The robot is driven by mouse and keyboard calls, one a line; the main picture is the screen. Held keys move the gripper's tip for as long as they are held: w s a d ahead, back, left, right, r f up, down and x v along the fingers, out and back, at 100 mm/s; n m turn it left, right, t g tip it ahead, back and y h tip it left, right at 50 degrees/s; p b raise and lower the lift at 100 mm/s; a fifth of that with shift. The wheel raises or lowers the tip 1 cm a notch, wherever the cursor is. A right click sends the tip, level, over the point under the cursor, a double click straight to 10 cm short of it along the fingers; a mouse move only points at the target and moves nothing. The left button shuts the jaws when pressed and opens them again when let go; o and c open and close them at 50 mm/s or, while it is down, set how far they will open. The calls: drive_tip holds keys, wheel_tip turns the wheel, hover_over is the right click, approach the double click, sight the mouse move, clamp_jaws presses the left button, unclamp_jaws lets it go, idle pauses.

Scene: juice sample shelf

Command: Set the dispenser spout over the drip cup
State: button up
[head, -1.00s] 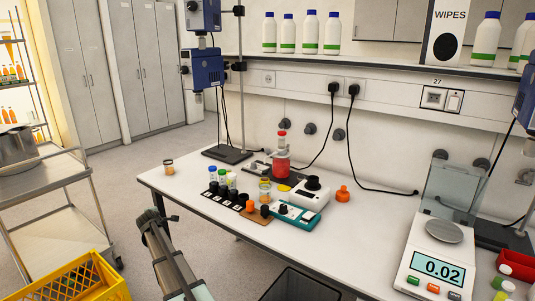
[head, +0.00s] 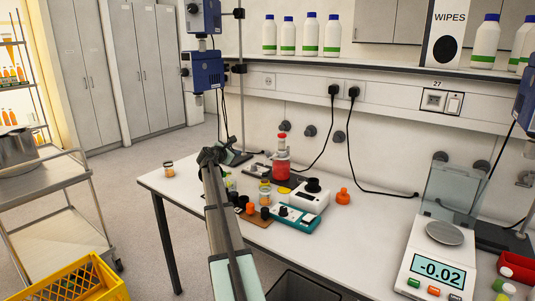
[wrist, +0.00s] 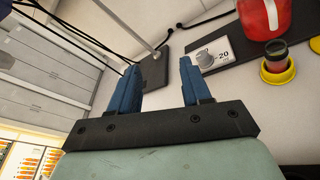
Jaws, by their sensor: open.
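The dispenser is a red bottle (head: 282,168) with a pale collar and red top, standing upright towards the back of the bench. Its lower red part shows at the top right of the wrist view (wrist: 263,18). Its spout is not clear in either view. My gripper (head: 213,155) is to the left of the bottle. Its two blue fingers (wrist: 158,75) are apart and empty, touching nothing.
A stand (head: 240,90) rises behind my gripper. The bench is clear before the balance (head: 436,265).

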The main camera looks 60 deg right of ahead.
sight(266, 153)
drive_tip(key=s+d+f+n+g+h, duration=0.1)
drive_tip(key=s+d+g+h, duration=0.15)
drive_tip(key=s+g, duration=0.65)
drive_tip(key=shift+t+h, duration=0.25)
drive_tip(key=shift+t, duration=0.65)
drive_tip(key=shift+s+d+f, duration=0.1)
drive_tip(key=shift+s+d, duration=0.4)
drive_tip(key=shift+d, duration=0.7)
drive_tip(key=shift+s+d, duration=0.5)
drive_tip(key=shift+d, duration=0.65)
drive_tip(key=shift+s+d+f, duration=0.1)
drive_tip(key=shift+s+d, duration=0.4)
drive_tip(key=shift+d, duration=0.7)
drive_tip(key=shift+c, duration=0.5)
clamp_jaws()
